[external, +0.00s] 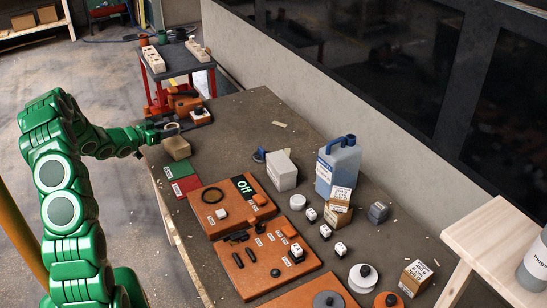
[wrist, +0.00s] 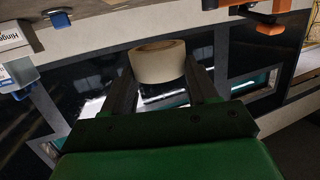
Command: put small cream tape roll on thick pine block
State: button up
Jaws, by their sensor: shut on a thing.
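The small cream tape roll (wrist: 158,62) is held between the two dark fingers of my gripper (wrist: 160,72) in the wrist view. In the external view my green arm reaches over the far left end of the bench, and the tape roll (external: 171,129) shows at my gripper (external: 163,131). A tan wooden block (external: 177,148), which looks like the thick pine block, sits on the bench just below and in front of the roll in the picture. The roll appears above the block's level; whether they touch cannot be told. The block is not clear in the wrist view.
Green and red books (external: 182,178) lie close to the block. Orange boards (external: 230,203) with small parts, a blue jug (external: 338,165) and a white box (external: 281,170) stand nearer the camera. An orange-and-black tool (external: 198,115) lies behind the roll. The bench's far middle is mostly clear.

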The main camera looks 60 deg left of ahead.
aim_at(171, 144)
jog(key=shift+w+a+f, duration=0.25)
jog(key=shift+a+f, duration=0.1)
jog(key=shift+f, duration=0.3)
jog(key=shift+w+a+f, duration=0.2)
jog(key=shift+a+f, duration=0.15)
jog(key=shift+f, duration=1.5)
jog(key=shift+f, duration=0.1)
jog(key=o, duration=1)
jog(key=shift+o, duration=0.2)
jog(key=v, duration=1.2)
